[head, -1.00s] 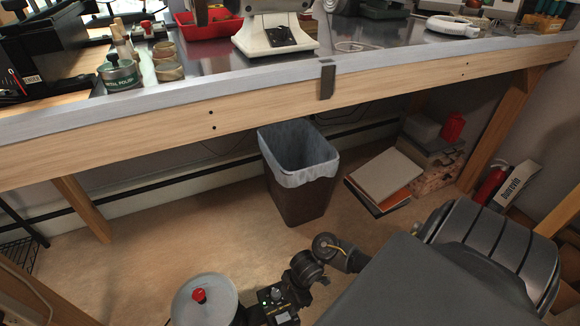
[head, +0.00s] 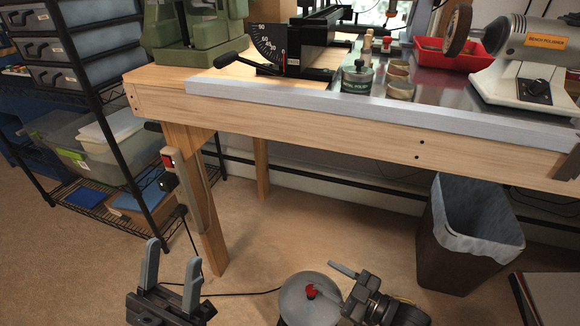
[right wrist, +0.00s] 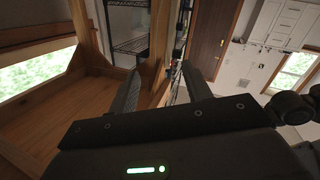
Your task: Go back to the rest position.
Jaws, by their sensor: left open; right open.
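My left gripper (head: 172,262) is at the lower left of the head view, above the floor in front of the bench. Its two fingers point up and stand apart with nothing between them. My right gripper (head: 345,275) is at the bottom middle of the head view, also low in front of the bench; only part of it shows there. In the right wrist view my right gripper (right wrist: 160,85) has two fingers spread wide apart with nothing between them. Neither gripper touches the bench.
A wooden workbench (head: 330,125) crosses the head view, with a bench polisher (head: 530,75) and a red tray (head: 455,60) on it. A lined bin (head: 445,258) stands below at right. A wire shelf (head: 95,205) is at left.

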